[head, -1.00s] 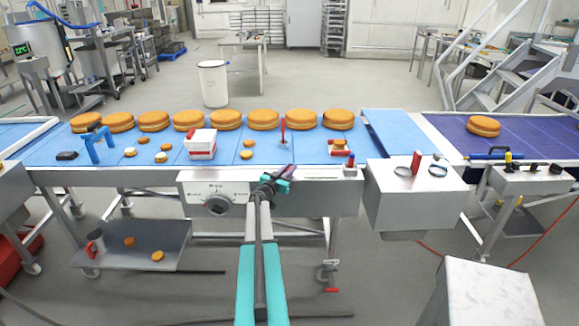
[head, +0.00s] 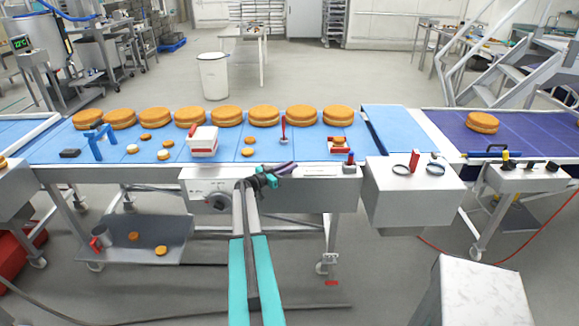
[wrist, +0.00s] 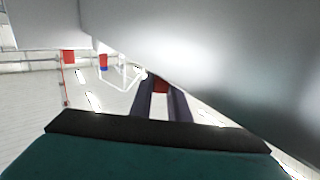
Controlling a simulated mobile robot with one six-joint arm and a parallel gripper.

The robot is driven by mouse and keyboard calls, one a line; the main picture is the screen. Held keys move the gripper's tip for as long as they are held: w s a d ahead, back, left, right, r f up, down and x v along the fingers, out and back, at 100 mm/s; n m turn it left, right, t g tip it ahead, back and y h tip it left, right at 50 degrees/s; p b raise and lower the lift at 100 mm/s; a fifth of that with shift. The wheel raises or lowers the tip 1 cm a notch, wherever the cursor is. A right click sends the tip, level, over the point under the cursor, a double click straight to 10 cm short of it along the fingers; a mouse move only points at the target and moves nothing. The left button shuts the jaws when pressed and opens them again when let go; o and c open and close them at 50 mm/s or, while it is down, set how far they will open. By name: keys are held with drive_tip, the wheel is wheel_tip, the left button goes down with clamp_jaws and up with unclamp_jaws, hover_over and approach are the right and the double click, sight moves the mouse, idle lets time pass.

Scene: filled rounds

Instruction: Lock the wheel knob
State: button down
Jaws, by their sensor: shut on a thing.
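A dark round knob (head: 219,202) sits on the silver front panel of the blue conveyor, left of my gripper. I cannot tell its setting. My gripper (head: 284,168) is in front of this panel near its top edge, its dark fingers pointing right, apart from the knob. In the wrist view the fingers (wrist: 161,100) are shut on a small red part (wrist: 161,85), mostly hidden between them. A caster wheel (head: 328,265) with a red pedal (head: 331,283) stands under the conveyor, below and to the right of my gripper.
Large orange rounds (head: 227,116) line the conveyor's far side. A white and red box (head: 204,142), a blue stand (head: 98,143) and a red upright handle (head: 283,128) stand on the belt. A grey box (head: 413,190) juts out at right. A low shelf (head: 180,256) is below left.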

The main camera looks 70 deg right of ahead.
drive_tip(key=shift+d+r+m+g+y, duration=0.15)
drive_tip(key=shift+m+g+y, duration=0.4)
drive_tip(key=shift+g, duration=0.25)
drive_tip(key=shift+m+g+y+b, duration=0.25)
drive_tip(key=shift+m+g+b, duration=0.15)
drive_tip(key=shift+b, duration=0.3)
drive_tip(key=b, duration=0.2)
drive_tip(key=m+g+y+b, duration=0.1)
drive_tip(key=b, duration=0.1)
drive_tip(key=shift+w+f+b, duration=0.1)
drive_tip(key=shift+f+b, duration=0.15)
drive_tip(key=shift+b, duration=0.15)
drive_tip(key=shift+r+m+g+y+b, duration=0.15)
drive_tip(key=shift+m+g+y+b, duration=0.2)
drive_tip(key=shift+b, duration=0.9)
drive_tip(key=c, duration=1.7)
unclamp_jaws()
drive_tip(key=shift+a, duration=0.2)
drive_tip(key=b+v, duration=0.3)
drive_tip(key=v, duration=1)
drive_tip(key=shift+w+a+b, duration=0.2)
drive_tip(key=shift+b, duration=0.1)
